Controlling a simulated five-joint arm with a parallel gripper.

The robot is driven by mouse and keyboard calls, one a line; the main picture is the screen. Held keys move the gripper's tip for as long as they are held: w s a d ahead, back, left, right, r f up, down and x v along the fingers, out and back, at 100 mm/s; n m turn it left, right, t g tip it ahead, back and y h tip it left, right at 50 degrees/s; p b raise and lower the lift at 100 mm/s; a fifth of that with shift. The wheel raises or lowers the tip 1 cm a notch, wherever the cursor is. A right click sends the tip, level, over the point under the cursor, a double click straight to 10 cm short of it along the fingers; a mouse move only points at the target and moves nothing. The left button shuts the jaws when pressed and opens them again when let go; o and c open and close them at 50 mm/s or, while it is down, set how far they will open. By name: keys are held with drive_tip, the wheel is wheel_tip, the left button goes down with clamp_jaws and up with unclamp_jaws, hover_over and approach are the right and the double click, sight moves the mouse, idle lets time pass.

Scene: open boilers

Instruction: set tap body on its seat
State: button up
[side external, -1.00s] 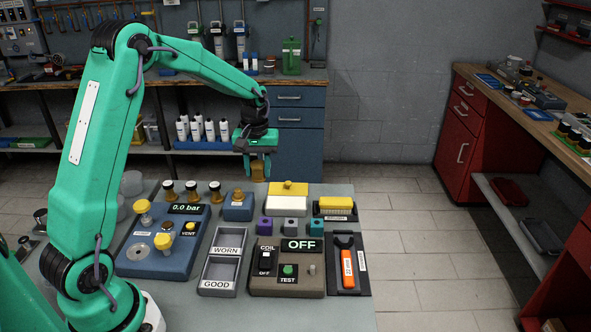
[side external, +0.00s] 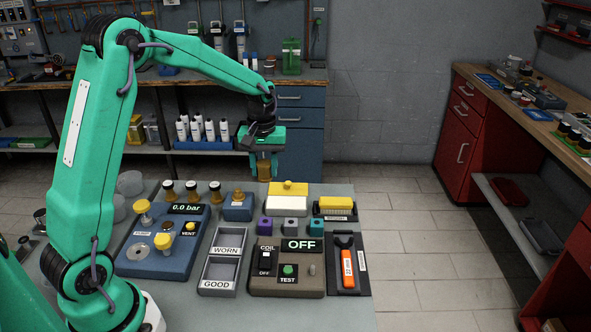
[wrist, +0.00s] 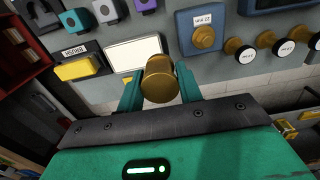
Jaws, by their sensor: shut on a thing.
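My gripper (side external: 266,170) is shut on a brass tap body (wrist: 159,80), a rounded cylinder between its two green fingers in the wrist view. In the side view, the brass tap body (side external: 265,163) is partly covered by the fingers. It is held in the air above the back of the grey bench, clear of the things below. A small blue block with a brass fitting on top (side external: 238,203) stands below and left of it; the block also shows in the wrist view (wrist: 185,36). I cannot tell for certain which part is the seat.
A white and yellow box (side external: 288,205) stands below and right of my gripper. A blue pressure panel (side external: 160,260), a worn/good tray (side external: 219,265) and a test box (side external: 287,280) fill the front.

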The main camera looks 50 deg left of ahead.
drive_tip(key=s+a+r, duration=0.4)
drive_tip(key=s+r, duration=0.1)
drive_tip(key=shift+s+a, duration=0.35)
drive_tip(key=shift+a, duration=0.05)
drive_tip(key=shift+f, duration=0.25)
drive_tip(key=shift+f, duration=2.3)
drive_tip(key=shift+f, duration=1.5)
idle(1.3)
idle(1.0)
drive_tip(key=o, duration=1.2)
drive_tip(key=shift+c, duration=0.2)
